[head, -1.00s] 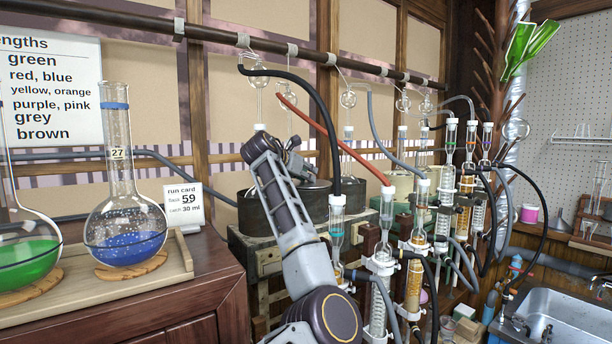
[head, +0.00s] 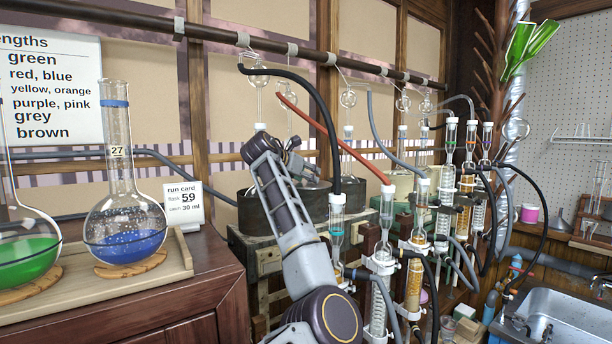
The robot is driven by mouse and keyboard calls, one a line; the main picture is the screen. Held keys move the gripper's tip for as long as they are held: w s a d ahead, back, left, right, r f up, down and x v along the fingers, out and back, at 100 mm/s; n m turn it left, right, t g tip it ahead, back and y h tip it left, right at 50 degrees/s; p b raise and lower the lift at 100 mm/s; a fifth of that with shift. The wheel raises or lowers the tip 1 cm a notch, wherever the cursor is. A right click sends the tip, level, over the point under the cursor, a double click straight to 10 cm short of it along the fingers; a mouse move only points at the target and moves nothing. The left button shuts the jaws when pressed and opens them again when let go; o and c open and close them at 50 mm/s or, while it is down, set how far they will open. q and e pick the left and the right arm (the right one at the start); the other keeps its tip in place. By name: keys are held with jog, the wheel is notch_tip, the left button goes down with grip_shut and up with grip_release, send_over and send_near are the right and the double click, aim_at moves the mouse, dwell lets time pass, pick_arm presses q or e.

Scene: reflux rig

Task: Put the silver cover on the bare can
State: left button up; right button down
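A low dark-grey round can (head: 258,208) stands on the bench behind my arm, its top partly hidden by the arm. A second dark-grey round body (head: 352,196) stands to its right, partly hidden by glassware. A greyish rim shows between them behind the gripper; I cannot tell whether it is the silver cover or a can's top. My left arm rises from the bottom middle, and its gripper (head: 301,166) is over the cans. The fingers are small and partly hidden by the wrist, so I cannot tell whether they hold anything. My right gripper is not in view.
Glass columns (head: 383,262) with hoses crowd the right of the arm. A black hose (head: 322,110) and a red hose (head: 330,130) hang close by the gripper. A blue-filled flask (head: 125,235) and a run card (head: 184,205) stand left. A sink (head: 565,320) is at the right.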

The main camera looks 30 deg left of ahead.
pick_arm(q)
jog(key=shift+r, duration=0.2)
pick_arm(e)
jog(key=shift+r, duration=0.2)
pick_arm(q)
jog(key=shift+r+p, duration=0.4)
jog(key=shift+p, duration=0.3)
jog(key=shift+s+r, duration=0.2)
jog(key=b+v, duration=0.1)
jog(key=v, duration=0.2)
jog(key=shift+s+r, duration=0.1)
jog(key=shift+s, duration=0.3)
jog(key=shift+b+v, duration=0.45)
jog(key=shift+v, duration=3.4)
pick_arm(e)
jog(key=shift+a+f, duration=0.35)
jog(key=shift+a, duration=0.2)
